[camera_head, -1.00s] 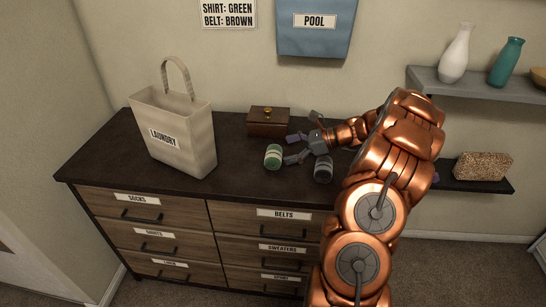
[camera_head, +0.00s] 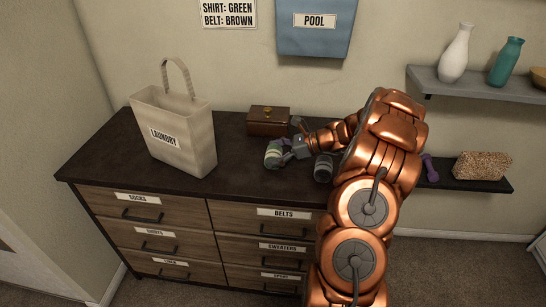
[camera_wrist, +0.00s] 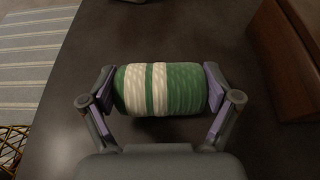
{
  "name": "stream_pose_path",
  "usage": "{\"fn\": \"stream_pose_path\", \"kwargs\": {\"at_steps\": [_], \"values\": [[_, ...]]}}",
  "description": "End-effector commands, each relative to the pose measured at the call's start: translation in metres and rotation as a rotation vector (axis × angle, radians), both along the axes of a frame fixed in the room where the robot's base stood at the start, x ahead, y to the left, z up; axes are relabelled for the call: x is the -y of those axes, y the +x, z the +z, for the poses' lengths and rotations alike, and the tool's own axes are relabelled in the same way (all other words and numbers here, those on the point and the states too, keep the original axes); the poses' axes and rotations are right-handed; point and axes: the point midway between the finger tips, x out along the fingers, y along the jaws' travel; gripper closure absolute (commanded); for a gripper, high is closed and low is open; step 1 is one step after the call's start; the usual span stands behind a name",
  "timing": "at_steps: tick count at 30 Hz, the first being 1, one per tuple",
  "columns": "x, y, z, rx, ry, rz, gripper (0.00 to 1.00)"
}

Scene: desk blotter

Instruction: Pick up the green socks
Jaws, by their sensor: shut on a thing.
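The green socks (camera_head: 273,154) are a rolled bundle with cream stripes on the dark dresser top, right of the laundry bag. In the wrist view the green socks (camera_wrist: 178,90) lie across the picture between both finger pads, which touch the two ends. My gripper (camera_head: 284,150) is shut on them; it also shows in the wrist view (camera_wrist: 160,92). The socks appear to be at the dresser top's level; whether they touch it I cannot tell. In the head view my fingers hide part of the bundle.
A dark grey rolled bundle (camera_head: 323,168) lies just right of my gripper. A brown wooden box (camera_head: 268,122) stands behind, and the cream laundry bag (camera_head: 183,140) stands left. The dresser top (camera_head: 240,182) is clear in front. A wall shelf (camera_head: 470,185) is at right.

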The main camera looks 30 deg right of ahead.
Motion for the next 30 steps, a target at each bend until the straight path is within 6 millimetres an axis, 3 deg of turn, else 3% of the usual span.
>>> {"fn": "stream_pose_path", "kwargs": {"at_steps": [4,14,23,30], "values": [[0.0,0.0,0.0,0.0,0.0,0.0,0.47],[0.0,0.0,0.004,0.001,-0.001,0.001,0.47],[0.0,0.001,0.036,0.004,-0.005,0.0,0.47],[0.001,-0.036,0.039,0.002,0.0,-0.004,0.47]]}}
